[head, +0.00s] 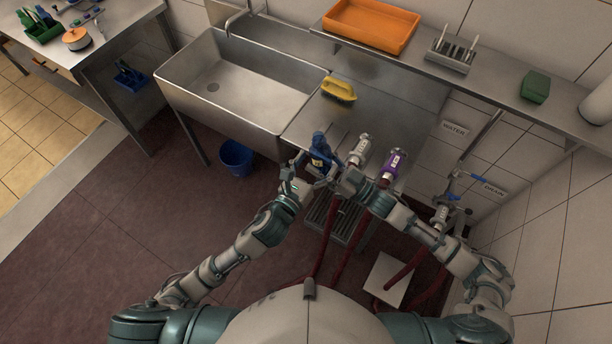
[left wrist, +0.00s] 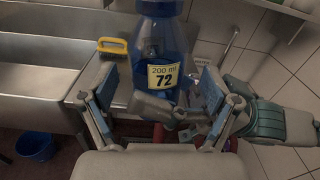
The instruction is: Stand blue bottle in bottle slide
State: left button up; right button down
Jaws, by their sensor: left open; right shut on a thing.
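The blue bottle (head: 320,153) is near the front edge of the steel counter, between my two hands. In the left wrist view the bottle (left wrist: 165,50) is upright, with a yellow label reading "200 ml 72". My left gripper (left wrist: 158,92) is open, its two fingers apart on either side of the bottle. In the head view my left gripper (head: 303,172) is just left of the bottle. My right gripper (head: 335,179) is shut at the bottle's lower part, which it partly hides. I cannot clearly make out the bottle slide; thin rails show on the counter behind the bottle.
A sink (head: 225,85) is at left, with a yellow-handled brush (head: 339,90) on the counter beside it. A silver pump (head: 359,150) and a purple-banded pump (head: 393,164) stand close right of the bottle. Red hoses (head: 345,245) hang below. A blue bucket (head: 236,158) is on the floor.

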pick_arm(q)
jog(key=shift+x, duration=1.35)
jog(key=c, duration=1.4)
jog(key=shift+o, duration=0.2)
jog(key=shift+r, duration=0.1)
pick_arm(e)
jog(key=shift+c, duration=1.3)
grip_release()
jog(key=shift+d, duration=0.1)
